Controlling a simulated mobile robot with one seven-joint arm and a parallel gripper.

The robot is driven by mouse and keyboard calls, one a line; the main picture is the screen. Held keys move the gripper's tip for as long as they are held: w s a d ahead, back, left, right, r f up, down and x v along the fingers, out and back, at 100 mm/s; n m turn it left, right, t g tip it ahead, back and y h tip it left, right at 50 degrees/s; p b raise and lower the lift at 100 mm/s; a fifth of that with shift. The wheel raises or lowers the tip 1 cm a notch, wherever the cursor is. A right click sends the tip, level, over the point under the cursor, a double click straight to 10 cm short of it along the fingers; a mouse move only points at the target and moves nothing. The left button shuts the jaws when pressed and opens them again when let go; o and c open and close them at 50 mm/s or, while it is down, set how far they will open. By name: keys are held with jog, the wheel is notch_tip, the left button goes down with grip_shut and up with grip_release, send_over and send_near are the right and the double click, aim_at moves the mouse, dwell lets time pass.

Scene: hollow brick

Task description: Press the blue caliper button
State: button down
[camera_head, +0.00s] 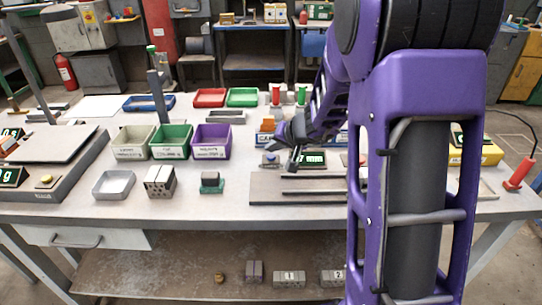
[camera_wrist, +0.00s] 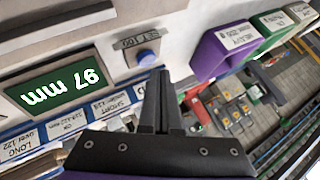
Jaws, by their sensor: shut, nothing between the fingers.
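The blue caliper button (camera_wrist: 147,58) sits on a pale grey box beside a label that seems to read SET 100, upside down in the wrist view. It also shows small in the head view (camera_head: 270,158). The green caliper display (camera_wrist: 58,86) reads 97 mm, upside down; in the head view the display (camera_head: 312,159) lies right of the button. My gripper (camera_wrist: 160,74) is shut and empty, its fingertips just beside the button in the picture; I cannot tell the height gap. In the head view my gripper (camera_head: 293,164) is between button and display.
Cream, green and purple (camera_head: 211,141) bins stand left of my gripper. Blue-labelled bins (camera_wrist: 90,115) lie close by it. A dark plate with bars (camera_head: 300,188) lies in front. A small green block (camera_head: 211,183) and a hollow brick (camera_head: 160,182) stand front left.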

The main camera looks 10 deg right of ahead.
aim_at(273, 158)
jog(key=shift+f, duration=0.35)
jog(key=shift+f, duration=0.35)
dwell(0.5)
jog(key=shift+r, duration=0.1)
jog(key=shift+r+p, duration=0.3)
jog(key=shift+r, duration=0.4)
jog(key=shift+r, duration=0.1)
jog(key=shift+r+p, duration=1.65)
jog(key=shift+r, duration=0.8)
